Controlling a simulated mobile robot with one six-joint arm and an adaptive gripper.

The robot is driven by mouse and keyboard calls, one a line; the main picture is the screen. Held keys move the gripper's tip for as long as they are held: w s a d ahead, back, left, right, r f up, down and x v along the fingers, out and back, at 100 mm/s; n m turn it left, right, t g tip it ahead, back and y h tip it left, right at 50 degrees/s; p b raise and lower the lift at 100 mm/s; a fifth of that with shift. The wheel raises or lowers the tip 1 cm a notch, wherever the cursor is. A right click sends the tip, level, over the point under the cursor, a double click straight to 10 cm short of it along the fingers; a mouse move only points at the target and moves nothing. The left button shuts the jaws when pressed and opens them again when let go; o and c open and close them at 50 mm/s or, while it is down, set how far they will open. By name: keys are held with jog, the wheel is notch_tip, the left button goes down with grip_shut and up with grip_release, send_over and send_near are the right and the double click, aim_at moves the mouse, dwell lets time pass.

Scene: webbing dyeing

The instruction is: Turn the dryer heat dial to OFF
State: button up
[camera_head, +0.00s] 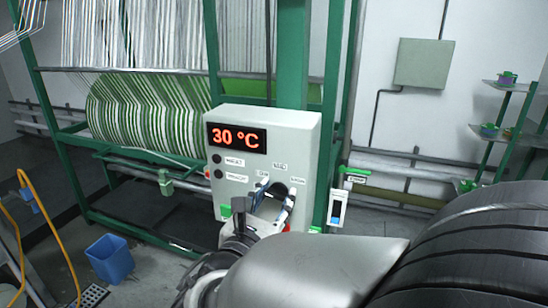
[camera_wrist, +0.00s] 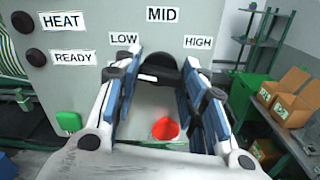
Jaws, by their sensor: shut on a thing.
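The dryer control box (camera_head: 308,130) is a pale panel on a green post, with a red display (camera_head: 236,138) reading 30 °C. The black heat dial (camera_wrist: 160,70) is on its front in the wrist view, below the MID label (camera_wrist: 164,14). LOW (camera_wrist: 124,39) is at its upper left and HIGH (camera_wrist: 198,42) at its upper right. My gripper (camera_head: 277,187) reaches the panel, its blue-padded fingers on both sides of the dial and shut on it. A small white mark shows on the dial's left part. The fingers hide its sides, and I see no OFF label.
A red button (camera_wrist: 165,129) lies between my fingers, below the dial. A green button (camera_wrist: 69,121) is at lower left. HEAT and READY lamps are left of the dial. A blue bin (camera_head: 110,258) stands on the floor at left.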

jog(key=shift+n+p, duration=0.55)
jog(key=shift+n, duration=0.55)
jog(key=o, duration=1.1)
jog(key=shift+c, duration=0.2)
jog(key=v, duration=0.7)
jog(key=shift+s, duration=0.25)
